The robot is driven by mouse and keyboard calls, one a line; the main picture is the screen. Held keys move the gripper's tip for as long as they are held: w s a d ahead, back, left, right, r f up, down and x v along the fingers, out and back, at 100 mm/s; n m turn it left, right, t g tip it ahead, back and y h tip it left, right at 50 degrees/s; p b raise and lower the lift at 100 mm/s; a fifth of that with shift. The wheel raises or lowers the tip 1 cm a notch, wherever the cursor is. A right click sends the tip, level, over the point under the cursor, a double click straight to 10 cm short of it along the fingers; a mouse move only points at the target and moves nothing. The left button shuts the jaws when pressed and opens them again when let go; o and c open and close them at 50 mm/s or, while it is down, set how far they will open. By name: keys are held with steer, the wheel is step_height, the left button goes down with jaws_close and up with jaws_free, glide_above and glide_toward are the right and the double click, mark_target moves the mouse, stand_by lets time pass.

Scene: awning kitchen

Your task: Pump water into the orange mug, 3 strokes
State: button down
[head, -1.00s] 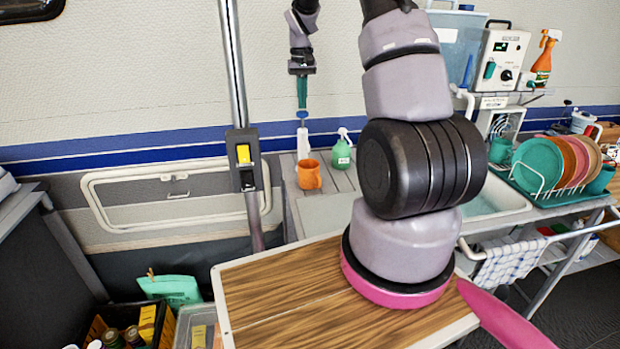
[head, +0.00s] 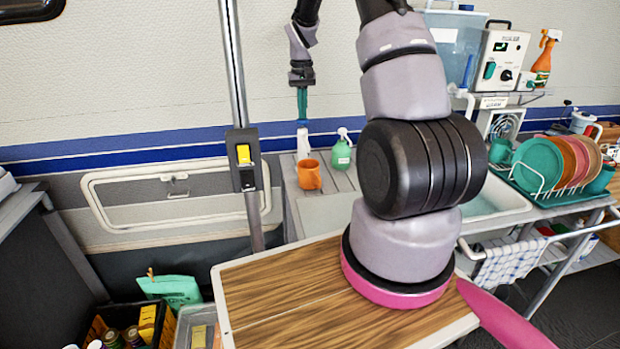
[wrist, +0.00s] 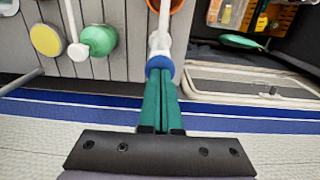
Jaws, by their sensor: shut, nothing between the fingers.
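The orange mug (head: 309,175) stands upright on the counter by the wall, and its rim shows at the top of the wrist view (wrist: 168,5). The white pump (head: 303,143) stands just behind it, with a blue top (wrist: 159,64). My gripper (head: 302,118) points down with its green fingers shut. Its tips are at the pump's blue top and appear to touch it in the wrist view. The fingers hold nothing. The inside of the mug is hidden, so I cannot see any water.
The sink (head: 495,200) and dish rack (head: 575,196) are to the right. The wooden tabletop (head: 285,300) in front is bare except for my arm base.

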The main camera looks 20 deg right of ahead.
steer(key=shift+f, duration=0.35)
steer(key=shift+r, duration=2.35)
steer(key=shift+f, duration=0.1)
steer(key=shift+f, duration=2.2)
steer(key=shift+r, duration=2.25)
